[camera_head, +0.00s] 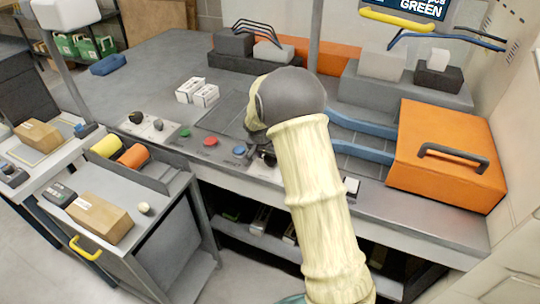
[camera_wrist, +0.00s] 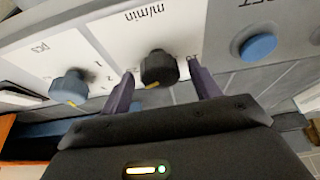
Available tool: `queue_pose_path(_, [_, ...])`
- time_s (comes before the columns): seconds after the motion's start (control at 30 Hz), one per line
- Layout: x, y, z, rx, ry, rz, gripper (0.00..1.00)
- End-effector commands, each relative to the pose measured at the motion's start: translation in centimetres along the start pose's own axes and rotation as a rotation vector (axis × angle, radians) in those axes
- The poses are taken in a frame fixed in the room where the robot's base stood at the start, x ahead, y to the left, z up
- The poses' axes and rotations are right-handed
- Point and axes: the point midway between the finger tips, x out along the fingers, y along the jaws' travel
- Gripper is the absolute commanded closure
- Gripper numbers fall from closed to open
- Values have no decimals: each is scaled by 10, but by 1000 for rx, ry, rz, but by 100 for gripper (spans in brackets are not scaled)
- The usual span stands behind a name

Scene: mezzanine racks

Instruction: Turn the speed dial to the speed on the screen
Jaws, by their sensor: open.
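The speed dial (camera_wrist: 159,68) is a black knob with a yellow pointer mark, on a white plate lettered "m/min", upside down in the wrist view. My gripper (camera_wrist: 163,88) is open, with one finger on each side of this knob; I cannot tell whether they touch it. In the head view the dial (camera_head: 267,158) is mostly hidden by my arm, just right of the blue button. The screen (camera_head: 420,9) is cut off at the top edge; only "GREEN" reads clearly, and no speed is legible.
A second dark knob (camera_wrist: 70,87) and a blue button (camera_wrist: 258,47) flank the speed dial. Red (camera_head: 210,141) and green (camera_head: 185,132) buttons sit farther left on the console. An orange cover (camera_head: 445,185) with a handle stands to the right. White boxes (camera_head: 190,90) lie behind.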

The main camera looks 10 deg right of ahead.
Motion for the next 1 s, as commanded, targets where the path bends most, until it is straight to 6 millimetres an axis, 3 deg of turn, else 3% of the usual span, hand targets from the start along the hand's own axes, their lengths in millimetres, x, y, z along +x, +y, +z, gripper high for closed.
queue_pose_path(0.13, [0,0,0,0,0,0,39])
queue_pose_path(0.3, [0,0,0,0,0,0,73])
queue_pose_path(0.37, [0,0,0,0,0,0,82])
queue_pose_path(0.67, [0,0,0,-20,0,-8,82])
queue_pose_path(1.0, [-1,2,-1,-163,-1,-67,82])
